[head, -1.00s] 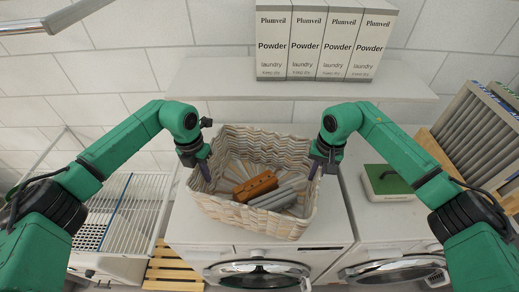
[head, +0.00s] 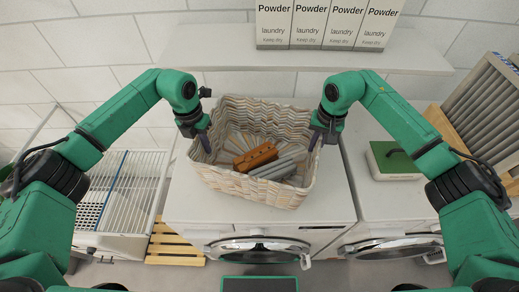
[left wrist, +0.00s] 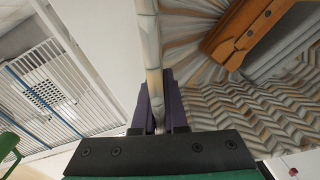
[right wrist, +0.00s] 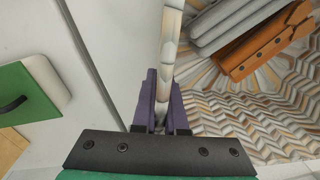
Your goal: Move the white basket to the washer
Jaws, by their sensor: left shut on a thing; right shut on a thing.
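The white woven basket (head: 258,188) sits on top of a white front-loading washer (head: 185,205), in the middle of the head view. An orange-brown block-like item (head: 256,156) and several grey ones (head: 280,167) lie inside it. My left gripper (head: 204,140) is shut on the basket's left rim. In the left wrist view its purple fingers (left wrist: 158,105) clasp the rim from both sides. My right gripper (head: 316,138) is shut on the right rim, and its fingers (right wrist: 160,103) clasp it in the right wrist view. The basket stands upright.
A second front-loading machine (head: 395,205) stands to the right with a green-and-white box (head: 391,160) on it. A shelf (head: 250,52) behind holds several powder boxes (head: 325,22). A wire drying rack (head: 120,195) is at left. Slatted panels (head: 480,110) lean at right.

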